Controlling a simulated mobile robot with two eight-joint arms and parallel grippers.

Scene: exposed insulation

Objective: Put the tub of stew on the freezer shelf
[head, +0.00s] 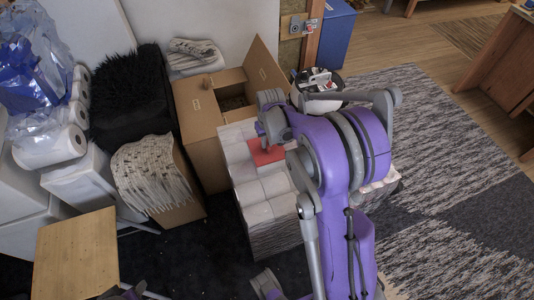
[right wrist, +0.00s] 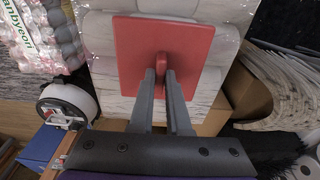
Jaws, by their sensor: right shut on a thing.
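A square red piece with a raised red grip, seemingly the tub's lid (right wrist: 190,38), shows in the right wrist view. The tips of my right gripper (right wrist: 163,73) are shut on that grip. In the head view a red patch of it (head: 268,155) shows over the stack of white rolls, partly hidden by my right arm. The tub's sides are not visible, and I cannot tell whether it touches the rolls. I cannot make out a freezer shelf.
Wrapped white rolls (head: 258,190) stand beside an open cardboard box (head: 200,108). A black furry item (head: 130,85), a box of pale fringed material (head: 150,175) and a wooden board (head: 75,255) are at left. The grey rug (head: 450,130) at right is mostly clear.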

